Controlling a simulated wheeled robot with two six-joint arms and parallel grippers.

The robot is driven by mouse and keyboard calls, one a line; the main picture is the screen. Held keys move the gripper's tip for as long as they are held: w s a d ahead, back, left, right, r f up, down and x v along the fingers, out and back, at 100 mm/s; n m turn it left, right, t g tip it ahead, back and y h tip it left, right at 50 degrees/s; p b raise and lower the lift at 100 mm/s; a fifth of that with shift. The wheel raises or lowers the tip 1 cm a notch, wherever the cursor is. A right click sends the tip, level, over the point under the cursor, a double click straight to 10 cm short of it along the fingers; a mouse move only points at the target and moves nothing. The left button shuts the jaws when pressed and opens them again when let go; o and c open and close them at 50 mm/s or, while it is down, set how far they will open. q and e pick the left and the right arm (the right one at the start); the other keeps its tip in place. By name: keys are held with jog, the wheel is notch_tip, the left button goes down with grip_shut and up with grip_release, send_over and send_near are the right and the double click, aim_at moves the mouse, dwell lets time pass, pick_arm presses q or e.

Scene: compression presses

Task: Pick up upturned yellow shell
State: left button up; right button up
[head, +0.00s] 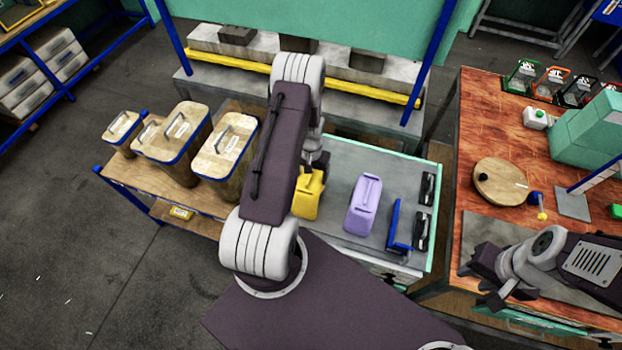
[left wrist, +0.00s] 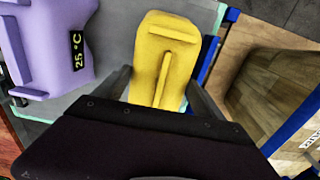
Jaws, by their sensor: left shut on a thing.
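The yellow shell (head: 308,198) is in the head view beside my left arm, over the left part of the grey-topped bench. My left gripper (head: 318,165) is at its far end, and my arm hides part of it. In the left wrist view the yellow shell (left wrist: 163,60) lies between the two fingers of my left gripper (left wrist: 158,88), which is shut on it. Its ridged face is toward the camera. I cannot tell whether it touches the bench. My right gripper (head: 482,278) is over the red-brown table at the right, with no object seen in it.
A purple shell (head: 363,205) with a label lies to the right of the yellow one. A blue bracket (head: 398,232) and black items (head: 424,205) are further right. Lidded bins (head: 225,145) stand at the left. A round wooden disc (head: 499,182) lies on the right table.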

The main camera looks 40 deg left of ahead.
pick_arm(q)
notch_tip(320, 180, up, 10)
jog(key=shift+s+d+f+b, duration=0.1)
jog(key=shift+f+b, duration=0.15)
jog(key=shift+b, duration=0.95)
notch_tip(320, 180, up, 6)
jog(key=p, duration=0.5)
